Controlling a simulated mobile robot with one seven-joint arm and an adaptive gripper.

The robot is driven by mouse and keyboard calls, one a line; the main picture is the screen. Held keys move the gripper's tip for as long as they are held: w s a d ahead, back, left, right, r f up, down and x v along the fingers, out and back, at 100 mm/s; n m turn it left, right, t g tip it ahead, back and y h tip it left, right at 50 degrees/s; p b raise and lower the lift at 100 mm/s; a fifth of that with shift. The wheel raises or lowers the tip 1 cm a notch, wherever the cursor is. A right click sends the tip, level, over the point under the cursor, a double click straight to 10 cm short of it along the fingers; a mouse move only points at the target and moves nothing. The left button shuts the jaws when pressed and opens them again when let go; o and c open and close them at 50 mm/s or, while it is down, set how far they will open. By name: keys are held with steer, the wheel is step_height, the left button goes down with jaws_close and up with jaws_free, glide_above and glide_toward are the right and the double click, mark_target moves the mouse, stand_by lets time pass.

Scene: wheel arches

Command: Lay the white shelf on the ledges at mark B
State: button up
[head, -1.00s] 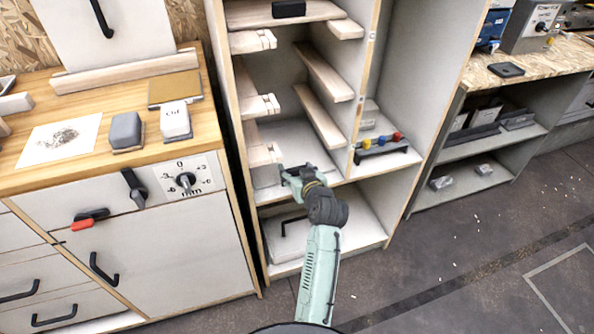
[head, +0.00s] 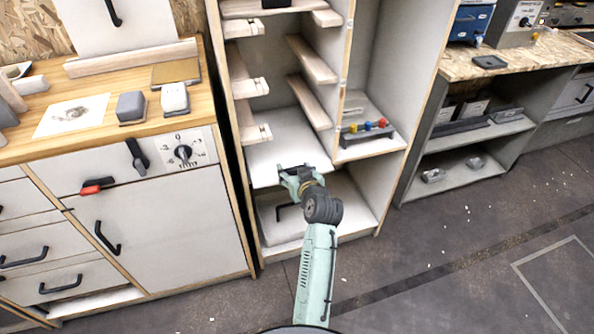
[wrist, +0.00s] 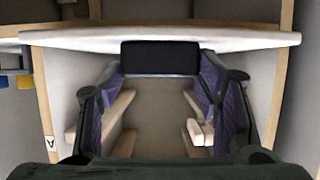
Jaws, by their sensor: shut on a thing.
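My gripper (head: 297,180) is low in front of the left bay of the tall cabinet. In the wrist view, which is upside down, its two fingers (wrist: 160,80) are shut on a black block (wrist: 160,57) at the white shelf (wrist: 75,40). The shelf's long white edge spans almost the whole bay. Mark A (wrist: 52,143) shows on a post; I cannot make out mark B.
Another board (head: 265,10) sits on the top ledges. Coloured knobs (head: 367,126) stand in the right compartment, close beside the bay. A wooden-topped drawer bench (head: 100,130) is at left and a grey rack (head: 470,150) at right. The floor (head: 430,260) at right is mostly clear.

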steer(key=shift+s, duration=0.2)
steer(key=o, duration=1.6)
steer(key=shift+w, duration=0.1)
steer(key=shift+c, duration=0.2)
steer(key=v, duration=1.2)
